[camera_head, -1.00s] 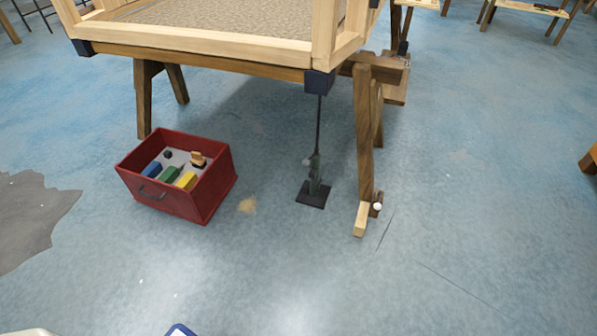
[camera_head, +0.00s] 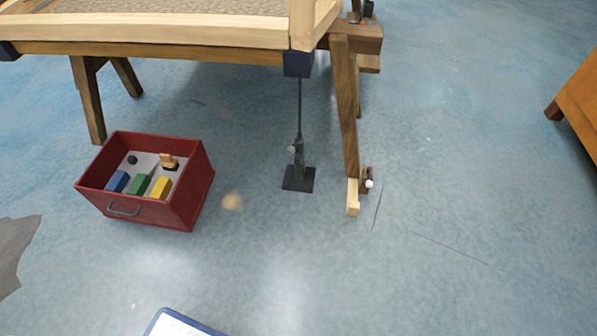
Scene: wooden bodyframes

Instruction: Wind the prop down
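The prop (camera_head: 299,160) stands upright under the near corner of the wooden bodyframe (camera_head: 160,30). It has a dark square base plate (camera_head: 299,180) on the floor, a greenish body with a small pale knob, and a thin dark rod. The rod rises to a dark block (camera_head: 298,64) at the frame's corner; whether it touches the block is too small to tell. My gripper is not in view.
A wooden trestle leg (camera_head: 346,110) with a pale foot block (camera_head: 352,197) stands just right of the prop. A red box (camera_head: 185,205) with coloured blocks sits to the left. A blue-edged board (camera_head: 180,325) shows at the bottom. An orange-brown wooden piece (camera_head: 582,100) stands far right.

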